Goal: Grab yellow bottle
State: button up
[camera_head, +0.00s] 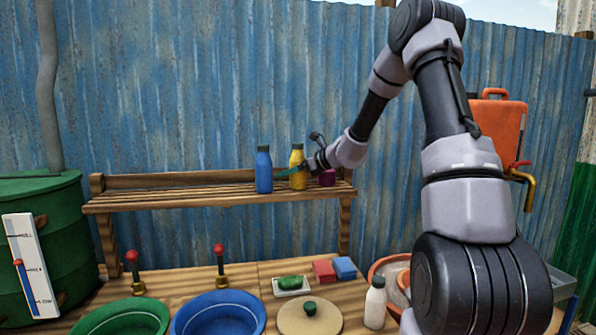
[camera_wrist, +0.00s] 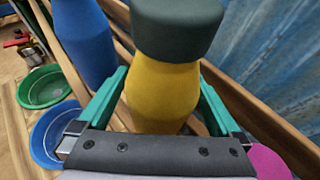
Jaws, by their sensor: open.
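The yellow bottle (camera_head: 297,170) with a dark cap stands upright on the wooden shelf, just right of the blue bottle (camera_head: 264,172). My gripper (camera_head: 290,170) is at the yellow bottle from the right, its teal fingers level with the bottle's body. In the wrist view the yellow bottle (camera_wrist: 162,92) stands between the two open fingers of my gripper (camera_wrist: 163,100), with a small gap visible on the right side. The blue bottle (camera_wrist: 83,42) is beside the left finger in that view. The lower part of the yellow bottle is hidden by the gripper's palm.
A magenta object (camera_head: 327,178) sits on the shelf (camera_head: 150,201) right of the yellow bottle, close to my wrist. Below are a green basin (camera_head: 125,318), a blue basin (camera_head: 219,314), a white bottle (camera_head: 375,303) and a round lid (camera_head: 325,320). The shelf's left part is clear.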

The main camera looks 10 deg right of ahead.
jog(key=c, duration=1.6)
jog(key=shift+r, duration=0.1)
